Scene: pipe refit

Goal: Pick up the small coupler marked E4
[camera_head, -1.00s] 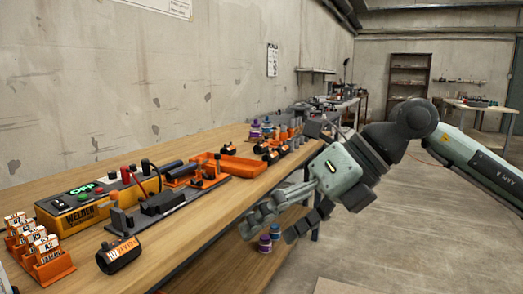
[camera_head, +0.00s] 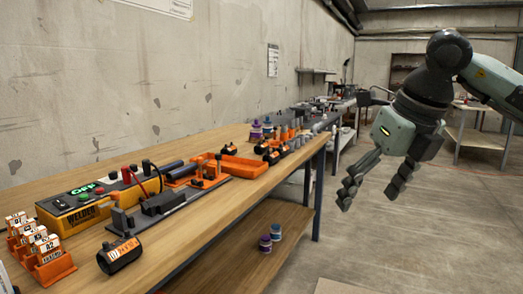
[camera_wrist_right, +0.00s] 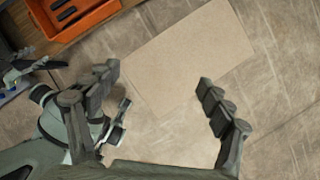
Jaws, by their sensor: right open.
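My right gripper (camera_head: 367,202) is open and empty, fingers pointing down, over the floor to the right of the bench. Small dark fittings with orange bands (camera_head: 270,154) sit farther back near the bench edge; I cannot tell which is marked E4. My left gripper does not show in the head view.
The wooden bench (camera_head: 225,190) holds a yellow welder (camera_head: 85,207), an orange rack of tags (camera_head: 48,272) and an orange tray (camera_head: 243,167). Two small bottles stand on the lower shelf (camera_head: 235,262). A beige board (camera_wrist_right: 185,60) lies on the floor. Floor right of the bench is open.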

